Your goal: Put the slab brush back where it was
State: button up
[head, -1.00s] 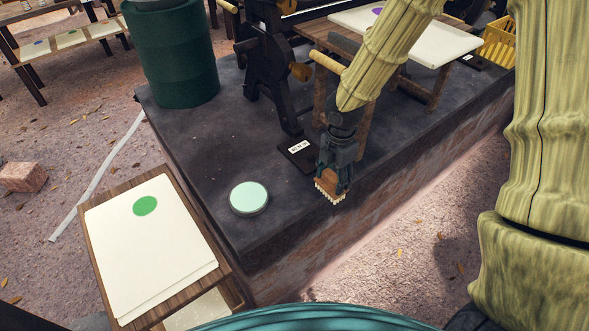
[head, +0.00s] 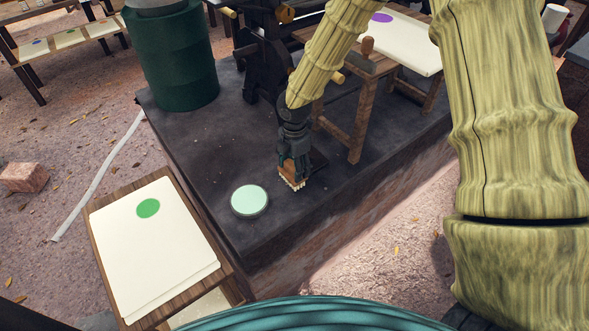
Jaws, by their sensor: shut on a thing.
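My gripper (head: 293,162) is shut on the slab brush (head: 291,177), a small wooden block with pale bristles pointing down. The brush is over the dark stone slab, to the right of a round pale-green disc (head: 249,200). I cannot tell whether its bristles touch the slab. A dark plate (head: 318,160) lies right behind the gripper and brush, mostly hidden by them.
A wooden stand with cream sheets and a green dot (head: 150,265) is at the front left. A dark green barrel (head: 173,62) stands at the slab's back left. A wooden trestle (head: 355,145) stands right of my gripper.

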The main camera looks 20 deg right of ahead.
jog(key=shift+f+p, duration=0.35)
jog(key=shift+f, duration=0.9)
jog(key=shift+f, duration=0.1)
jog(key=o, duration=1.3)
jog(key=shift+o, duration=0.2)
jog(key=shift+r+b, duration=1.1)
jog(key=shift+r, duration=5.05)
